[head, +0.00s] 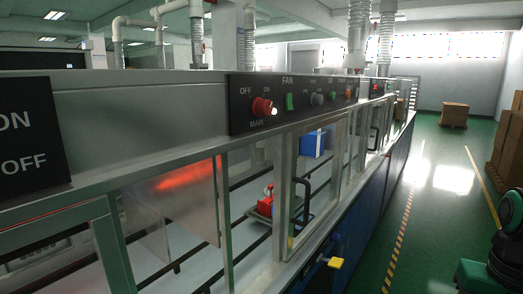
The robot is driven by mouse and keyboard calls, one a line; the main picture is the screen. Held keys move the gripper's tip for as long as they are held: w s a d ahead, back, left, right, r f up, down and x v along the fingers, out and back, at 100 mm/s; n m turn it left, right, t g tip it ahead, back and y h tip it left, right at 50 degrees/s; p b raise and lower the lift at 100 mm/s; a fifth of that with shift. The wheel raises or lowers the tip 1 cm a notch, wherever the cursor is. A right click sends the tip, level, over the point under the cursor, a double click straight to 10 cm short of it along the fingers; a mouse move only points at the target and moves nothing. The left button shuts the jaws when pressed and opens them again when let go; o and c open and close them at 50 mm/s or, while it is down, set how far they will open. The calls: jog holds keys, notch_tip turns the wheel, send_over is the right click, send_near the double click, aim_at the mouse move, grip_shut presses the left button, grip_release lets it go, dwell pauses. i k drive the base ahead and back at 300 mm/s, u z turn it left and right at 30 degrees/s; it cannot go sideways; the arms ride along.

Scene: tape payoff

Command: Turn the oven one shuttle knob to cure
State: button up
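A black control panel (291,99) is on the upper front of the long metal machine in the head view. It carries a red MAIN knob (263,107) marked OFF and ON, a green button (289,102) under the FAN label, and a grey knob (317,99). Further right are a small green control (333,97) and an orange control (349,94). The labels beyond FAN are too small to read, so I cannot tell which control is the oven one shuttle knob or where it points. My gripper is not in view.
Below the panel, glass doors show a glowing orange area (186,175), a red object (264,202) and a blue box (314,143). A yellow-tipped part (335,262) juts from the front. The green floor (425,190) to the right is largely clear; cardboard boxes (507,145) stand far right.

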aim_at(315, 100)
jog(key=k, duration=1.3)
jog(key=z, duration=0.45)
jog(key=i, duration=0.6)
jog(key=z, duration=0.5)
jog(key=i, duration=0.85)
jog(key=u, duration=0.3)
